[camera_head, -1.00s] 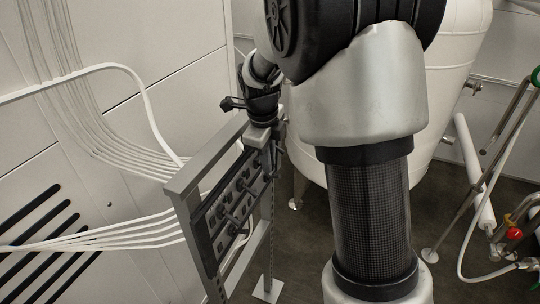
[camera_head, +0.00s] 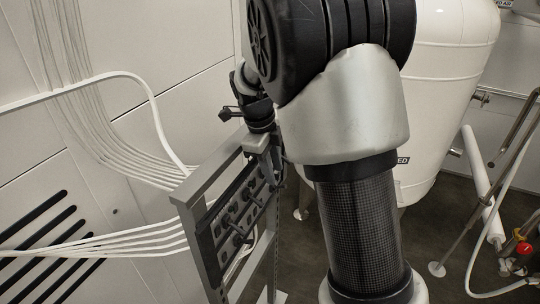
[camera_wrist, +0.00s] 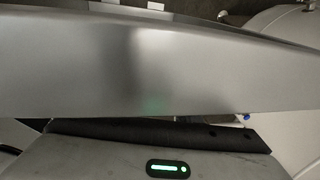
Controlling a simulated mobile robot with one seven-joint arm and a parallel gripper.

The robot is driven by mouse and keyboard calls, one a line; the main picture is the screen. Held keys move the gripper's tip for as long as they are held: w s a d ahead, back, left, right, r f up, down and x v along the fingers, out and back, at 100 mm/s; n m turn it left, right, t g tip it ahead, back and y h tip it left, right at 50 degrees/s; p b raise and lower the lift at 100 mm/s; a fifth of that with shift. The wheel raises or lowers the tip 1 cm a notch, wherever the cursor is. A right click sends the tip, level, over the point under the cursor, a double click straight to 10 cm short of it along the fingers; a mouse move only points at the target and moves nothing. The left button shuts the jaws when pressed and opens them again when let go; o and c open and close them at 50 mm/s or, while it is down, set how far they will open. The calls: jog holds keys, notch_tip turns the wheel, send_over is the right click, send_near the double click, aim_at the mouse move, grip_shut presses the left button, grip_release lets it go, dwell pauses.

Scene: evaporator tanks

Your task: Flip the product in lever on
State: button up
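A dark valve panel (camera_head: 237,215) with several small black levers is mounted in a grey metal stand in the head view. I cannot tell which lever is the product in lever, as no labels are readable. My gripper (camera_head: 261,118) is at the upper end of the stand, by its top rail and above the panel. Its fingertips are hidden or too small to make out, so its opening is unclear. The wrist view is mostly filled by a smooth grey surface (camera_wrist: 150,65) close to the camera, and no lever shows there.
The grey stand (camera_head: 187,190) has its top rail close to my gripper. White hoses (camera_head: 120,240) run to it from the left along a pale wall. A white tank (camera_head: 445,90) stands behind my arm. Pipes and a red knob (camera_head: 523,249) are at the far right.

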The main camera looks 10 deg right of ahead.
jog(key=v, duration=1.7)
jog(key=shift+b, duration=0.3)
